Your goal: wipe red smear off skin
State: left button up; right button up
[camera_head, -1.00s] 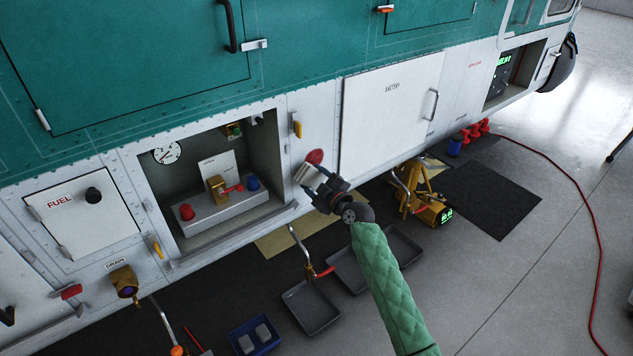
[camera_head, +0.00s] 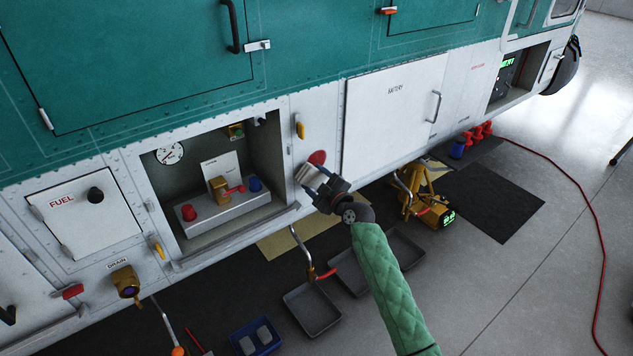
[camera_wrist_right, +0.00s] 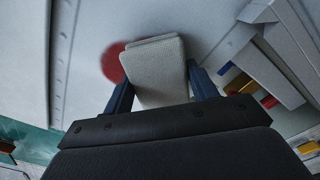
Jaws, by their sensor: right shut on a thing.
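A red smear (camera_head: 317,157) marks the white skin (camera_head: 312,125) between the open bay and the battery door. In the right wrist view the smear (camera_wrist_right: 112,62) shows at the left of a light grey pad (camera_wrist_right: 157,72), which hides part of it. My right gripper (camera_head: 319,182) is shut on the pad (camera_head: 308,173). The pad's far end overlaps the lower edge of the smear in both views. I cannot tell whether the pad touches the skin. My left gripper is out of view.
The open bay (camera_head: 275,150) with a gauge and valve box lies left of my right gripper. The closed battery door (camera_head: 390,110) is to the right. A blue bin (camera_head: 256,338) holds grey pads.

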jog(key=shift+w+a, duration=0.35)
jog(key=shift+w, duration=0.15)
jog(key=shift+w+d+f+b, duration=0.15)
jog(key=shift+w+d+b, duration=0.6)
jog(key=shift+d+b, duration=0.45)
jog(key=shift+w+d+b, duration=0.35)
jog(key=shift+b, duration=0.15)
